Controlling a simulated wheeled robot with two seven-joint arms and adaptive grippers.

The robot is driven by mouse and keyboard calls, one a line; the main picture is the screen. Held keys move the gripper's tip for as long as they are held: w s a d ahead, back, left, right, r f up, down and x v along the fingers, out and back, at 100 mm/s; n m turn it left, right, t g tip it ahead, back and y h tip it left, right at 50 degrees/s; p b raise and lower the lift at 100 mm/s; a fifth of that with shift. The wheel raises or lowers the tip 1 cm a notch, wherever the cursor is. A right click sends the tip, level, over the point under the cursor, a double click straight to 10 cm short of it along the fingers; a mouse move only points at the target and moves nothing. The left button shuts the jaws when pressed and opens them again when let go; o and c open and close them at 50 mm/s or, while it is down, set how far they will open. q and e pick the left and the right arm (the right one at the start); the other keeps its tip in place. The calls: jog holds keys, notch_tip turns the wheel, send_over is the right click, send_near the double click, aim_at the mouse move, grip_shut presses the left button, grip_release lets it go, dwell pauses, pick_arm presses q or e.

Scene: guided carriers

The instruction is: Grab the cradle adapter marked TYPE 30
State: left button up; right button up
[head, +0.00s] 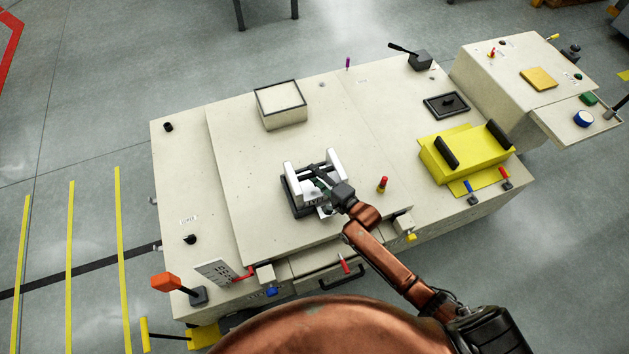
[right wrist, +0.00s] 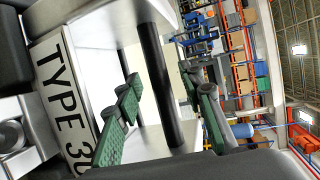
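The cradle adapter (head: 291,189) is a white and black piece with upright white end walls. It sits on the cream top of a large carrier. In the right wrist view its white body carries a label (right wrist: 62,95) reading TYPE 30, the last digit partly cut by a finger. A black bar (right wrist: 157,75) spans the adapter. My right gripper (head: 322,183) is down at the adapter. In the right wrist view its green-padded fingers (right wrist: 165,108) are apart, with the bar appearing between them. I cannot tell whether they touch it. My left gripper is not in view.
A cream open box (head: 281,105) stands behind the adapter. A red-topped peg (head: 382,184) stands to its right. A yellow block (head: 465,160) with black handles is farther right. An orange-headed lever (head: 166,283) is at the front left.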

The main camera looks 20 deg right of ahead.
jog(key=shift+w+a, duration=0.15)
jog(key=shift+w, duration=0.25)
jog(key=shift+c, duration=0.6)
grip_shut()
jog(key=shift+w+r, duration=0.1)
jog(key=shift+r, duration=0.15)
